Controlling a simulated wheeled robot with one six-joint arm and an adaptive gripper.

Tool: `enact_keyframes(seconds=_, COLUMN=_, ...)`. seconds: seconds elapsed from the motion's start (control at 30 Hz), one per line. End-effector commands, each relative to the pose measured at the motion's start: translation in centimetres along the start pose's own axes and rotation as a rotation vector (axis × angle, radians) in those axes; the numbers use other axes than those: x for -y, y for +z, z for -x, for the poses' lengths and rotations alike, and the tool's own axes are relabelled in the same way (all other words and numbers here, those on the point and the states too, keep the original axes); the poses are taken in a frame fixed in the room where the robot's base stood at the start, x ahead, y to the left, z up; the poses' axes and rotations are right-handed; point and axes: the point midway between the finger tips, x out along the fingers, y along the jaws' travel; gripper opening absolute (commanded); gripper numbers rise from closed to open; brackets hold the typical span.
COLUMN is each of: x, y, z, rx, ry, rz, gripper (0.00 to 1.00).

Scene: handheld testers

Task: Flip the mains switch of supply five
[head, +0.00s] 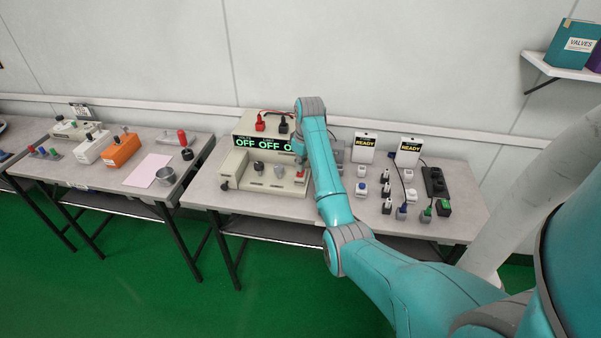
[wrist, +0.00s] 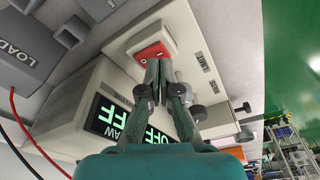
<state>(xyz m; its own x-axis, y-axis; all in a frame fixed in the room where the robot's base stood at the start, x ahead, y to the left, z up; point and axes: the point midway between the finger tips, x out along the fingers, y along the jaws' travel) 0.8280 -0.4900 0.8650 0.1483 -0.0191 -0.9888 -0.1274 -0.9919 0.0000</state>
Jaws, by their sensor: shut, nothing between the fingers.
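The beige power supply (head: 236,168) stands at the back of the middle table, its display (head: 260,143) reading OFF in green; my arm covers its right end. No supply number is legible. In the wrist view the red rocker switch (wrist: 152,52) sits in a pale raised housing on the supply's front ledge. My gripper (wrist: 158,68) is shut and empty, its fingertips at the rocker's near edge; whether they touch it I cannot tell. The display (wrist: 122,117) also shows OFF there. In the head view my gripper is mostly hidden behind my arm.
A grey box marked LOAD (wrist: 30,40) and red and black leads are beside the supply. Dark knobs (wrist: 205,112) stick up from the ledge close to my fingers. Chargers and plugs (head: 402,190) crowd the table's right side. The left table (head: 120,200) holds other testers.

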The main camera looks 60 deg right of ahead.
Motion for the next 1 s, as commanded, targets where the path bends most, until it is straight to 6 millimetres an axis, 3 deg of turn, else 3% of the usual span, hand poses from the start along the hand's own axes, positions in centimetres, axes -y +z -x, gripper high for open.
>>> enact_keyframes(seconds=1.0, x=0.0, y=0.2, z=-1.3, rx=0.0, ry=0.0, rz=0.0, gripper=0.0)
